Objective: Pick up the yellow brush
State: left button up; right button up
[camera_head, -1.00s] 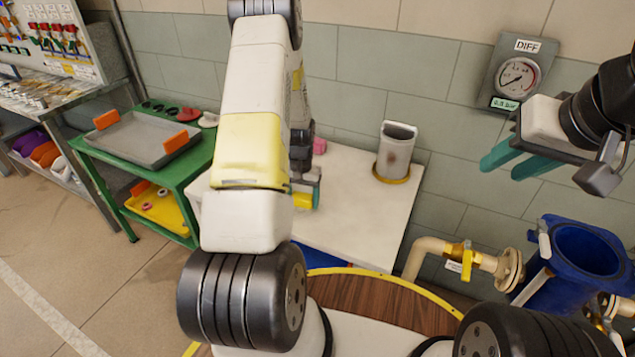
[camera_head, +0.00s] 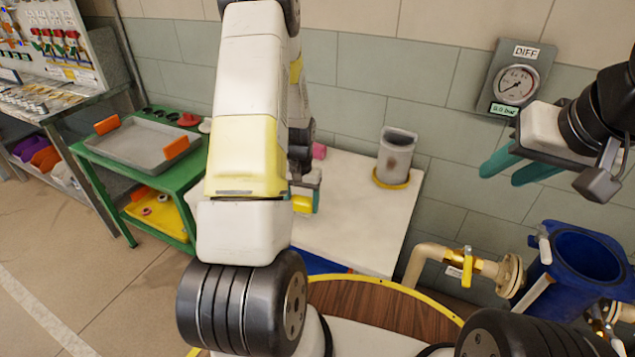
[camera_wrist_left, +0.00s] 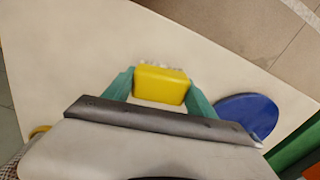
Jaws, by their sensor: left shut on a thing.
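The yellow brush (camera_wrist_left: 161,84) shows in the left wrist view as a yellow block with pale bristles along its far edge. My left gripper (camera_wrist_left: 160,88) has its two teal fingers on either side of it and is shut on it. In the head view the yellow brush (camera_head: 302,204) is partly hidden behind my left arm, over the white table (camera_head: 375,225). I cannot tell whether it touches the table. My right gripper (camera_head: 500,168) is at the right, in front of the wall, with its teal fingers apart and nothing visible between them.
A grey canister (camera_head: 396,155) on a yellow ring and a pink item (camera_head: 319,151) stand on the table's far side. A green cart (camera_head: 182,181) with a grey tray is at left. Pipes with a yellow valve (camera_head: 467,265) and a blue bin (camera_head: 572,275) are at right.

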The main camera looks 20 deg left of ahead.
pick_arm(q)
jog(key=s+d+r, duration=0.1)
jog(key=s+d, duration=0.3)
jog(key=s, duration=0.8)
jog(key=shift+d, duration=0.15)
jog(key=shift+s+r, duration=0.1)
